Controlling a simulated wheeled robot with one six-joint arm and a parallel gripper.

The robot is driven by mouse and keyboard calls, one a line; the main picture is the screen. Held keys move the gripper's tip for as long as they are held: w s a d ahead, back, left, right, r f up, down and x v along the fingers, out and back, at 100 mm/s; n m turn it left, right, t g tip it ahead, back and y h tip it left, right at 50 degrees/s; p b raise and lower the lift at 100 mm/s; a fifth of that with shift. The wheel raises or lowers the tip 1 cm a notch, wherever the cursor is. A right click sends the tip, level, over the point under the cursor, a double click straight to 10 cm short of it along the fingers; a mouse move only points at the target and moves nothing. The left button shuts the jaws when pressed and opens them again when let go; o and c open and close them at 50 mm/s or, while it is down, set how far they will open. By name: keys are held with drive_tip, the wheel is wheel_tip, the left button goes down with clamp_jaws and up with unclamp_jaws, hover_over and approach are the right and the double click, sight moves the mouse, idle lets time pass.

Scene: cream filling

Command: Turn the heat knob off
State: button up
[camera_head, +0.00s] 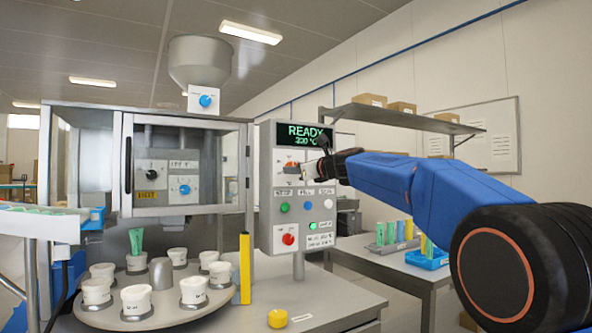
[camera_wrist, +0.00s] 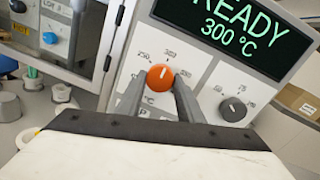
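The orange heat knob (camera_wrist: 160,77) sits on the grey control panel, below a display (camera_wrist: 224,30) that reads READY 300 °C. Its white pointer line points roughly up toward the middle of the printed temperature marks. It also shows in the head view as a small orange spot (camera_head: 292,164), partly hidden by my gripper. My gripper (camera_wrist: 159,92) faces the panel with its two fingers apart, one tip on each side of the knob. I cannot tell whether the fingertips touch it.
A dark knob (camera_wrist: 233,109) is right of the orange one. Below are green, blue and white buttons and a red switch (camera_head: 288,239). A glass-fronted cabinet (camera_head: 185,165) and a turntable (camera_head: 150,310) with several white cups stand left.

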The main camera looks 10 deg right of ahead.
drive_tip(key=shift+n, duration=0.5)
drive_tip(key=shift+a+r+n+h, duration=0.1)
drive_tip(key=shift+n+h, duration=0.4)
drive_tip(key=shift+n, duration=4.9)
drive_tip(key=shift+a+n+h, duration=0.1)
drive_tip(key=shift+n+h, duration=0.4)
drive_tip(key=shift+n, duration=4.9)
drive_tip(key=o, duration=1.1)
drive_tip(key=shift+c, duration=0.2)
drive_tip(key=shift+r, duration=0.1)
drive_tip(key=shift+s+d, duration=0.1)
drive_tip(key=shift+s, duration=0.05)
